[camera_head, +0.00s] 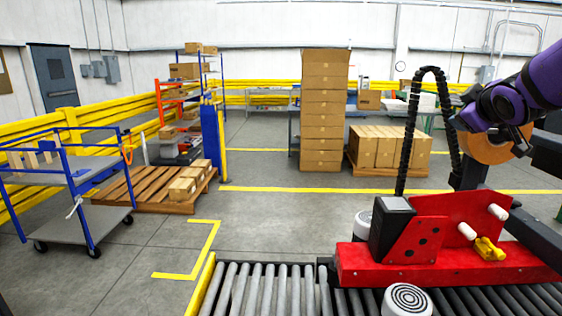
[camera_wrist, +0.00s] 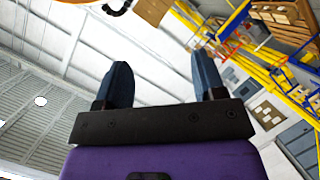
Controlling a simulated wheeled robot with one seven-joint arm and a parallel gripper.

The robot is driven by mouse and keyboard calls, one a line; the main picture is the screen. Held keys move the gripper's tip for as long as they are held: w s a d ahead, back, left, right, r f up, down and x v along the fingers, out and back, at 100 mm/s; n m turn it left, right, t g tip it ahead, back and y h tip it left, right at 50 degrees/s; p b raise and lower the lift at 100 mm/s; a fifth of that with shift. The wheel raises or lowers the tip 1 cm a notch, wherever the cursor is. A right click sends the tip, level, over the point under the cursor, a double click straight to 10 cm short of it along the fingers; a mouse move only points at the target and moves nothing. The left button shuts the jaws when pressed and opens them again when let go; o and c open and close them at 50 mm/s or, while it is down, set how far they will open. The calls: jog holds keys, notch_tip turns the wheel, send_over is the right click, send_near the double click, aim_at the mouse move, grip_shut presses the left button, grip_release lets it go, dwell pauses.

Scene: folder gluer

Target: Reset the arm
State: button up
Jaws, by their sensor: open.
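My purple arm reaches in from the upper right of the head view, and my gripper (camera_head: 462,122) is at its end, raised above the red machine part. In the wrist view my gripper (camera_wrist: 162,85) shows two dark blue fingers standing well apart on a dark bar. Nothing is between the fingers; behind them are the white ceiling and wall. The gripper touches nothing that I can see.
A red machine bracket (camera_head: 440,265) with a black cable chain (camera_head: 408,130) stands below and beside my gripper. A roller conveyor (camera_head: 265,290) runs in front. A tall box stack (camera_head: 324,110) stands behind. A blue cart (camera_head: 85,222) is at left. The middle floor is clear.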

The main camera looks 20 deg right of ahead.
jog(key=s+a+f+m+g+y, duration=0.1)
jog(key=s+a+f+g+y, duration=0.1)
jog(key=s+a, duration=0.3)
jog(key=s+a+f+m+g+y, duration=0.1)
jog(key=s+a, duration=0.5)
jog(key=a, duration=0.6)
jog(key=s+a+f+m+g+y, duration=0.2)
jog(key=s+a+f+g+y, duration=0.1)
jog(key=a, duration=0.5)
notch_tip(320, 180, down, 3)
jog(key=s+g, duration=0.1)
jog(key=s, duration=0.1)
jog(key=shift+s+a+g+y, duration=0.2)
jog(key=shift+s+g+y, duration=0.1)
jog(key=shift+y, duration=0.1)
